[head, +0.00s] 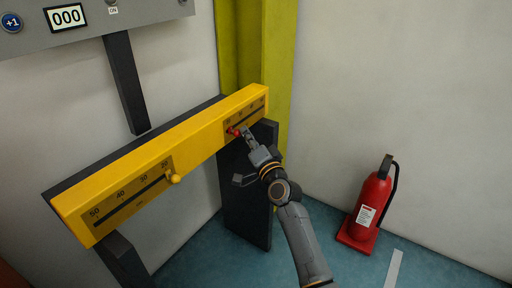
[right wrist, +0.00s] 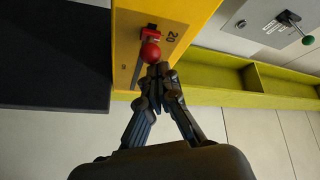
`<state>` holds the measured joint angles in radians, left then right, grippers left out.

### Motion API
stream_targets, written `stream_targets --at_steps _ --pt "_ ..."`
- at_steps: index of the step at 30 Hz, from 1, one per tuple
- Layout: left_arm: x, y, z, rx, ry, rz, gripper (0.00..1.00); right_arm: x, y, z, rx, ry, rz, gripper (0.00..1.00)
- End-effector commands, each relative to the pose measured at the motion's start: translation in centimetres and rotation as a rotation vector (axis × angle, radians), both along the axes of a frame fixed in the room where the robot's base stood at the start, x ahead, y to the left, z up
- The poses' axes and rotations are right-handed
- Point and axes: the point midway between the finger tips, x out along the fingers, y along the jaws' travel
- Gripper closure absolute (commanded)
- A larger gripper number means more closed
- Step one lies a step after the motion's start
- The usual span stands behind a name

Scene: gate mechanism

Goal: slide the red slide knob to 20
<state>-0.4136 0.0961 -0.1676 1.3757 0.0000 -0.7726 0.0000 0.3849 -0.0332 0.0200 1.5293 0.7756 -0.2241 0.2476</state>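The red slide knob (head: 234,131) is on the right-hand scale of the yellow beam, near that scale's left end. My right gripper (head: 246,134) is just right of the knob. Its fingertips (right wrist: 158,70) are together, right at the ball's edge and not around it; whether they touch it I cannot tell. My left gripper is out of view.
The yellow beam (head: 205,133) also carries a yellow knob (head: 174,179) near 20 on the left-hand scale. A grey panel with a 000 counter (head: 66,17) is at upper left. A red fire extinguisher (head: 372,202) stands on the floor at right. A green post (head: 279,60) rises behind.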

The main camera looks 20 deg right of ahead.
Motion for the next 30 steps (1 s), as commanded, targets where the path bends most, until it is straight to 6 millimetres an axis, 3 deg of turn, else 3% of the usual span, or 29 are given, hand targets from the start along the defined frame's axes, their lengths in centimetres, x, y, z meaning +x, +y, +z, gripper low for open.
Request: stream_targets --at_steps 1,9,15,30 --pt "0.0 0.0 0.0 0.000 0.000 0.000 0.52 -1.0 0.1 -0.8 0.000 0.011 0.005 1.00" --pt "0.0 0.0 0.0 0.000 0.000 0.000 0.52 -6.6 -1.0 -1.6 -0.001 0.007 0.000 1.00" --pt "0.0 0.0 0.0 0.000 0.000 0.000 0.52 -9.5 -1.5 -2.0 -0.001 0.004 -0.001 1.00" --pt "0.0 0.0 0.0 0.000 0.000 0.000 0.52 -10.5 -1.7 -2.1 -0.001 0.001 -0.002 1.00"
